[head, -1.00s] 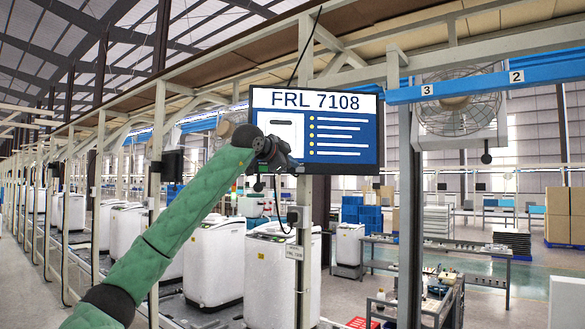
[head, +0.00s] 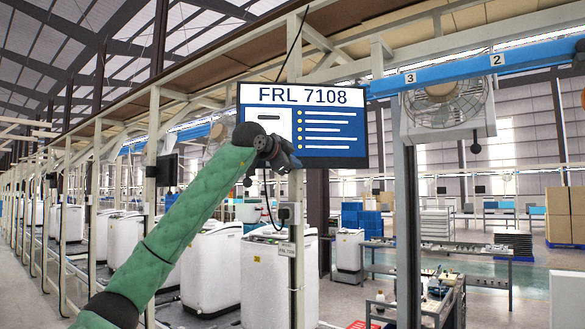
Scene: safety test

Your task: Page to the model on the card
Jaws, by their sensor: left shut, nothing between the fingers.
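The monitor (head: 340,122) hangs by the post and shows a page headed "FRL 7108", with a white picture at left and several bulleted lines. My left gripper (head: 290,164) is dark and shut, with nothing in it. It is in front of the screen's lower left corner and covers part of it. I cannot tell whether it touches the screen. My right gripper is out of view.
A small grey box (head: 290,212) with a dark cable is on the post (head: 297,270) above the card. White washing machines (head: 268,280) stand in a line behind. A fan (head: 446,104) hangs at right, above a workbench (head: 430,300) with small items.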

